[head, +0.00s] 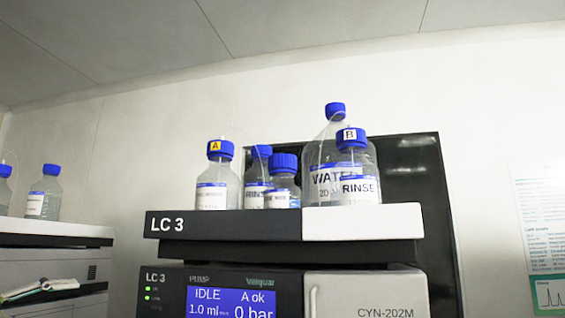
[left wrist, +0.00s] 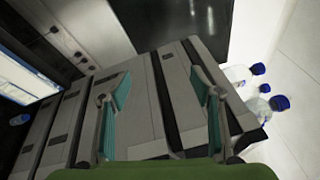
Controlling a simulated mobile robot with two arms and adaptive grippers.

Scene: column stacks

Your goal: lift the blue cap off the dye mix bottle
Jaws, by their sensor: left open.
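On top of the LC 3 unit (head: 225,225) in the head view stand several clear bottles with blue caps. No label that I can read says dye mix, so I cannot tell which is the dye mix bottle. One bottle (head: 212,190) has a yellow A tag, one (head: 358,185) reads RINSE with a B tag, and a large one (head: 320,180) reads WATER. A short bottle (head: 283,190) between them has a partly hidden label. My left gripper (left wrist: 151,88) is open and empty in the left wrist view, apart from the blue-capped bottles (left wrist: 255,105) at right. My right gripper is not in view.
A dark panel (head: 415,180) stands behind the bottles. Another unit (head: 50,238) at left carries more blue-capped bottles (head: 44,195). A paper poster (head: 540,225) hangs on the right wall. Above the bottles the space is free.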

